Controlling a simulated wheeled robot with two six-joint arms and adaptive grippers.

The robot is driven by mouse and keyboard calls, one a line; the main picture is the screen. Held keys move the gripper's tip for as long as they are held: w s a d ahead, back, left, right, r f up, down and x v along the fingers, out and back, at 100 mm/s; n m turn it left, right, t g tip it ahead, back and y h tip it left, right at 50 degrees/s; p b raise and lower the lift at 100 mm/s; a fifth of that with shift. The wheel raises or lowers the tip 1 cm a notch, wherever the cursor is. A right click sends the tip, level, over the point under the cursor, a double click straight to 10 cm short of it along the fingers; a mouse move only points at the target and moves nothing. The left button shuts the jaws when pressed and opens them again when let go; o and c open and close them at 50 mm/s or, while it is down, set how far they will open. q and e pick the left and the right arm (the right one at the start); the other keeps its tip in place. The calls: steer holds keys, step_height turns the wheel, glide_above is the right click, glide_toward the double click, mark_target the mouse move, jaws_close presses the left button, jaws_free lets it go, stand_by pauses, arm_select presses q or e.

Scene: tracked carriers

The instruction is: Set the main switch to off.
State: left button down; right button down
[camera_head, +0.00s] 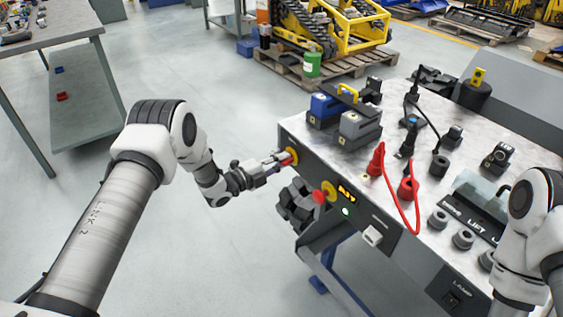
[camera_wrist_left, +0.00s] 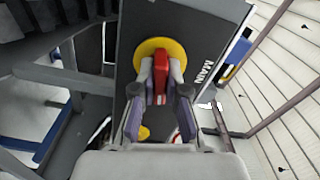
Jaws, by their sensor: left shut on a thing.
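The main switch is a red handle (camera_wrist_left: 161,66) on a round yellow plate (camera_wrist_left: 148,47), on a dark panel with the word MAIN beside it. In the head view the yellow plate (camera_head: 292,155) sits at the left end of the bench's front face. My left gripper (camera_head: 279,161) reaches it from the left. In the left wrist view my left gripper (camera_wrist_left: 161,84) has its two fingers on either side of the red handle, shut on it. The handle lies lengthwise between the fingers, and its tip is partly hidden. My right arm shows at the right edge; its gripper is out of view.
The bench top (camera_head: 340,165) carries blue and grey blocks (camera_head: 359,130), red plugs and a cable. The floor left of the bench is open.

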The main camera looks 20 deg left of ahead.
arm_select(q)
steer(key=n, duration=0.4)
steer(key=shift+f+n+b, duration=0.1)
steer(key=shift+n+b, duration=0.2)
steer(key=shift+b, duration=0.1)
steer(key=n, duration=0.3)
steer(key=shift+n, duration=0.3)
steer(key=n+b, duration=0.1)
steer(key=n, duration=0.2)
steer(key=shift+n, duration=2)
steer(key=c, duration=1.2)
jaws_free()
